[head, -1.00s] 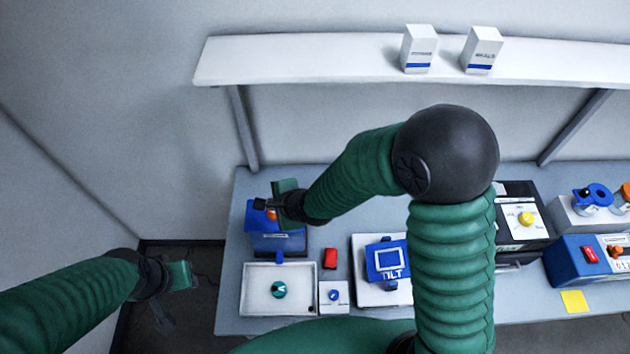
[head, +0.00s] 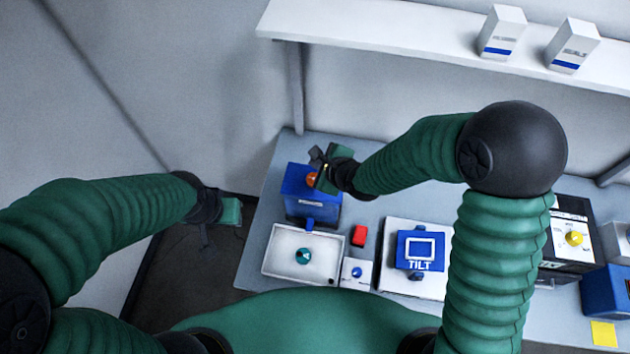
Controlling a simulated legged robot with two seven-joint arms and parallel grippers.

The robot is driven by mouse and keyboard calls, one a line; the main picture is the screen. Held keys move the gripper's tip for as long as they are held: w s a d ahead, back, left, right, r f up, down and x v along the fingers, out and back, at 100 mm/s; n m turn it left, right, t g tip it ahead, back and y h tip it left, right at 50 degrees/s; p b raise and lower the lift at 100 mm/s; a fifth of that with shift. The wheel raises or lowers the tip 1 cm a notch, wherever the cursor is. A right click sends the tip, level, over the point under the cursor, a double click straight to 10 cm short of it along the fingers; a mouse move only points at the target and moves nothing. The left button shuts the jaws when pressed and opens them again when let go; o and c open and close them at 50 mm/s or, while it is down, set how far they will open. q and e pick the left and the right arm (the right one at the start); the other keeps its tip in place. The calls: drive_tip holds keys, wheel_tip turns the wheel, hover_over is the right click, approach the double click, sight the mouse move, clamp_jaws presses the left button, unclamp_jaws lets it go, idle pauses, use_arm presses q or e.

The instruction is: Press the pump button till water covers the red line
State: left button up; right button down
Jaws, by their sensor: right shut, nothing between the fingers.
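A blue box (head: 312,209) with a round orange button (head: 311,180) on top stands at the back left of the bench; I take it for the pump. A small blue spout (head: 309,225) on its front faces a shallow white tray (head: 275,264) holding a round teal piece (head: 303,256). My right gripper (head: 321,163) is shut and empty right by the orange button, partly overlapping it; I cannot tell whether they touch. My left gripper (head: 221,217) hangs left of the bench, away from everything; its jaws are unclear. I can make out neither water nor a red line.
A red block (head: 359,236), a small white box with a blue knob (head: 357,272) and a blue TILT device (head: 420,250) stand right of the tray. A black unit with a yellow dial (head: 574,238) is farther right. A shelf (head: 400,25) with two cartons hangs above.

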sight(315, 173)
drive_tip(key=f+b, duration=0.2)
drive_tip(key=f, duration=0.1)
drive_tip(key=f+b, duration=0.1)
drive_tip(key=f, duration=0.1)
drive_tip(key=shift+s+a, duration=0.15)
drive_tip(key=shift+a, duration=0.15)
drive_tip(key=shift+d, duration=0.2)
drive_tip(key=shift+a, duration=0.1)
drive_tip(key=shift+f, duration=0.15)
idle(1.2)
drive_tip(key=shift+f+b, duration=0.2)
drive_tip(key=shift+b, duration=0.1)
